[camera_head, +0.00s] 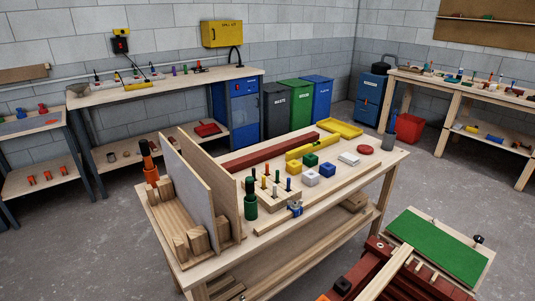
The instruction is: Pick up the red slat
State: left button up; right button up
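The red slat (266,155) is a long dark red batten lying flat on the wooden workbench (285,226) in the middle of the view. It runs from behind the upright boards (202,182) on the left toward the back right. Its left end is close to the boards; I cannot tell if it touches them. A yellow spirit level (314,146) lies beside its right half, on the near side. Neither of my grippers shows in the head view.
A peg block (270,198), several coloured cubes (311,178) and a dark green bottle (250,200) stand nearer than the slat. A yellow tray (340,129) lies beyond its right end. A green-topped board (438,247) is at the lower right.

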aim_at(236, 165)
jog(key=u, duration=0.15)
jog(key=i+j+u, duration=0.2)
jog(key=j, duration=0.25)
jog(key=j+u, duration=0.15)
jog(key=j, duration=0.25)
jog(key=i+j+u, duration=0.2)
jog(key=j, duration=0.2)
jog(key=i+j+u, duration=0.6)
jog(key=i, duration=0.25)
jog(key=i+j, duration=0.15)
jog(key=i, duration=0.5)
jog(key=i+j+u, duration=0.15)
jog(key=i, duration=0.55)
jog(key=i+z, duration=0.3)
jog(key=i, duration=0.35)
jog(key=i+j+z, duration=0.1)
jog(key=i+z, duration=0.25)
jog(key=i, duration=0.3)
jog(key=i+l+z, duration=0.1)
jog(key=i+z, duration=0.65)
jog(key=i+j+z, duration=0.1)
jog(key=z, duration=0.25)
jog(key=i, duration=0.1)
